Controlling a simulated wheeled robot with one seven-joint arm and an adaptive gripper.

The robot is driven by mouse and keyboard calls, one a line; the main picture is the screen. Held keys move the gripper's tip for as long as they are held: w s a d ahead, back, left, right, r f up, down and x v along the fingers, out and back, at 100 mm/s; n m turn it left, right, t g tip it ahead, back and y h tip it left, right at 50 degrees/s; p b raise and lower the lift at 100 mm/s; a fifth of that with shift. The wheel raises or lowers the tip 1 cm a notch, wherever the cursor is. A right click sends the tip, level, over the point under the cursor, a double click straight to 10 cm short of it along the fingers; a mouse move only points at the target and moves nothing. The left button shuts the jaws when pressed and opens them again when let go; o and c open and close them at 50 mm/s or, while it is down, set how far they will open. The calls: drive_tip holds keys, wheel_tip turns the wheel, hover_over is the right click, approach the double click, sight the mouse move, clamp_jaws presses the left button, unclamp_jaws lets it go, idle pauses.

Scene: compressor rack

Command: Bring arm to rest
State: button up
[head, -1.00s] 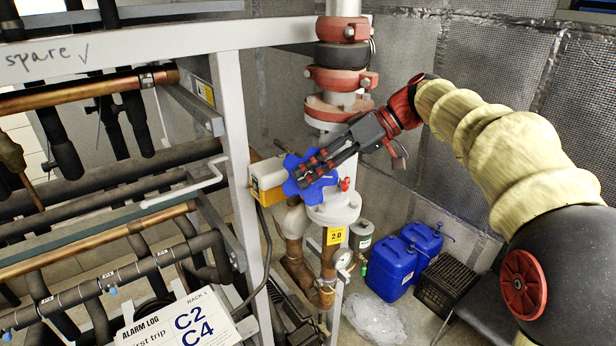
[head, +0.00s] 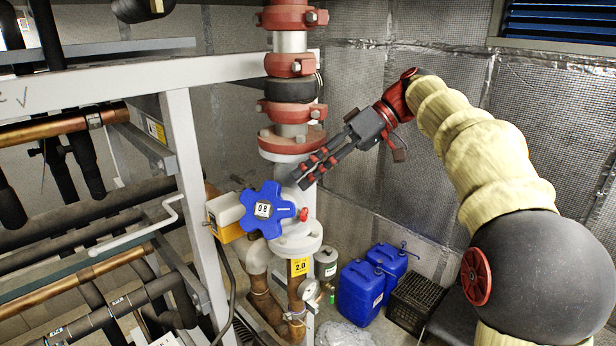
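My gripper (head: 302,172) is at the end of my arm, right of the middle of the head view. It points down and to the left. Its black fingers with red joints are in front of the vertical pipe, above and to the right of the blue valve handwheel (head: 282,205). The fingers look apart from the handwheel, with nothing seen between them. The handwheel has a white tag on its hub and faces the camera unobstructed.
A pipe with red clamps (head: 292,112) runs vertically behind my gripper. A white frame post (head: 195,190) and dark pipes fill the left. Blue canisters (head: 360,290) and a black crate (head: 420,300) stand on the floor. A mesh wall (head: 440,60) is behind my arm.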

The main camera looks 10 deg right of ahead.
drive_tip(key=shift+s, duration=0.1)
drive_tip(key=s+d+f+m+t+h, duration=0.3)
drive_tip(key=s+d+f+m+h, duration=0.15)
drive_tip(key=s+f, duration=0.85)
drive_tip(key=s+d+f+m+t+h, duration=0.3)
drive_tip(key=s+f+m+h, duration=0.25)
drive_tip(key=s+f, duration=0.75)
wheel_tip(320, 180, down, 23)
drive_tip(key=s+b, duration=0.1)
drive_tip(key=b, duration=2.4)
drive_tip(key=shift+s+h, duration=0.3)
drive_tip(key=shift+s, duration=0.05)
drive_tip(key=shift+a+r, duration=0.1)
